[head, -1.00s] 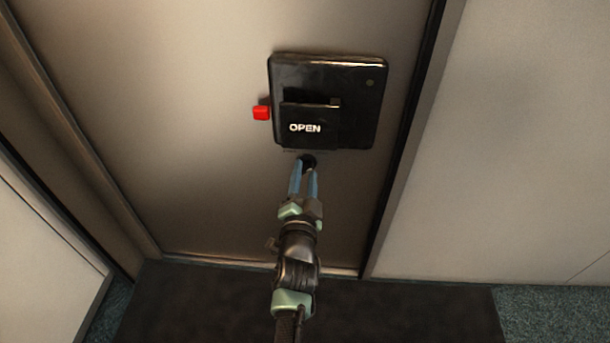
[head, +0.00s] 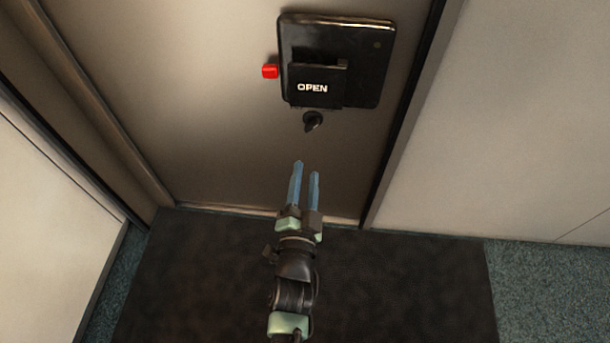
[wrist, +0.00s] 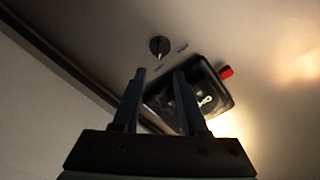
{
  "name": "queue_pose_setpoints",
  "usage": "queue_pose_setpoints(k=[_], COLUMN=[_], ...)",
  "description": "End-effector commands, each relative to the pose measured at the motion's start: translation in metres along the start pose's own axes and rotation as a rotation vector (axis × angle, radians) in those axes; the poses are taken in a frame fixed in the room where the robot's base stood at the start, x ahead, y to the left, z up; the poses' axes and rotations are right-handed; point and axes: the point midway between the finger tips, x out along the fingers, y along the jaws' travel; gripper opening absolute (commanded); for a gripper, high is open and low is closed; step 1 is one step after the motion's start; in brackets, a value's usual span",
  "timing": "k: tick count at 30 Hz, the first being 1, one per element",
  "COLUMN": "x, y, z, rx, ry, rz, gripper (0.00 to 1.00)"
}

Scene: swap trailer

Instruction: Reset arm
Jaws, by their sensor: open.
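My gripper (head: 306,169) is in the lower middle of the head view, in front of the door. Its two blue fingers are parted with nothing between them. The fingertips are apart from a small dark knob (head: 313,121) on the door, which sits above them. The knob also shows in the wrist view (wrist: 159,46), beyond the fingertips of my gripper (wrist: 160,72).
A black panel (head: 360,60) marked OPEN is on the door (head: 190,110), with a red button (head: 270,71) at its left edge. A dark frame edge and a pale wall (head: 520,120) are to the right. A dark mat (head: 400,280) lies on the floor below.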

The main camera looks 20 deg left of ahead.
Motion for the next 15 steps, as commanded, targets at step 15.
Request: queue_pose_setpoints(k=[15], x=[-0.0076], y=[-0.0003], z=[0.0002], rx=[0.0], ry=[0.0], rz=[-0.001], gripper=[0.42])
